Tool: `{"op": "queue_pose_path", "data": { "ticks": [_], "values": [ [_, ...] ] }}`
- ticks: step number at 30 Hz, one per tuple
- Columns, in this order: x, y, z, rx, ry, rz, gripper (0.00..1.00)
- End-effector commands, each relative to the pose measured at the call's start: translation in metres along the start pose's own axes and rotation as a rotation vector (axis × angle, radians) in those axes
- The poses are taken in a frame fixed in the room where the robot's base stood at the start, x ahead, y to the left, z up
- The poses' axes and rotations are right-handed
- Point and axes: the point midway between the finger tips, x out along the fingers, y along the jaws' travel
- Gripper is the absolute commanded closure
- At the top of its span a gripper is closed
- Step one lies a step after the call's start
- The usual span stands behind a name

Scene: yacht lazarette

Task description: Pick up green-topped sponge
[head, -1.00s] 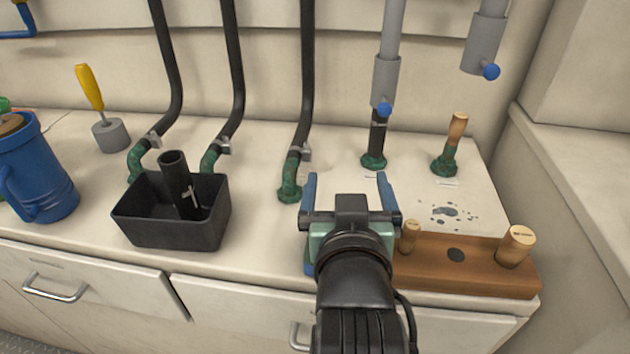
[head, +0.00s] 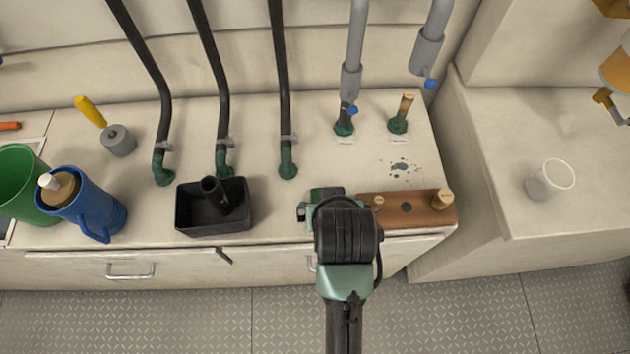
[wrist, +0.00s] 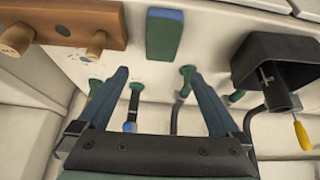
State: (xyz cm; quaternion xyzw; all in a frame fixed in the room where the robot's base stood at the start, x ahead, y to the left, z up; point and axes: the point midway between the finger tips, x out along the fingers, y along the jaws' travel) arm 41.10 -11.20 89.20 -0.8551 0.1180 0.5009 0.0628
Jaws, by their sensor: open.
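The green-topped sponge (wrist: 163,38) shows in the wrist view as a green block with a blue end. It lies on the pale counter, between the wooden board and the black tray. In the head view I cannot make it out; my arm covers that spot. My gripper (wrist: 160,78) is open and empty in the wrist view, with its two blue fingers spread apart. The sponge lies beyond the fingertips, apart from them. In the head view my gripper (head: 322,202) is over the counter's front edge, its fingers mostly hidden.
The wooden board with pegs (head: 405,208) is right of my gripper, and the black tray (head: 212,222) is left. Hoses on green fittings (head: 288,170) rise behind. A blue jug (head: 95,215) and green container (head: 22,185) stand far left. A clear cup (head: 550,180) stands on the right ledge.

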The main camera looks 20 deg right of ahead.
Motion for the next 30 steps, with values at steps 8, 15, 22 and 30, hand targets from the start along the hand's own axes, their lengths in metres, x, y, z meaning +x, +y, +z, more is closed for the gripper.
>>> {"op": "queue_pose_path", "data": {
  "ticks": [8,15,22,30],
  "values": [
    [-0.018,0.002,0.016,0.015,-0.094,-0.004,0.0],
    [0.023,0.002,0.021,0.016,-0.097,-0.004,0.0],
    [0.053,0.002,0.023,0.016,-0.094,-0.003,0.0],
    [0.073,0.004,0.023,0.016,-0.094,-0.004,0.0]
  ]
}}
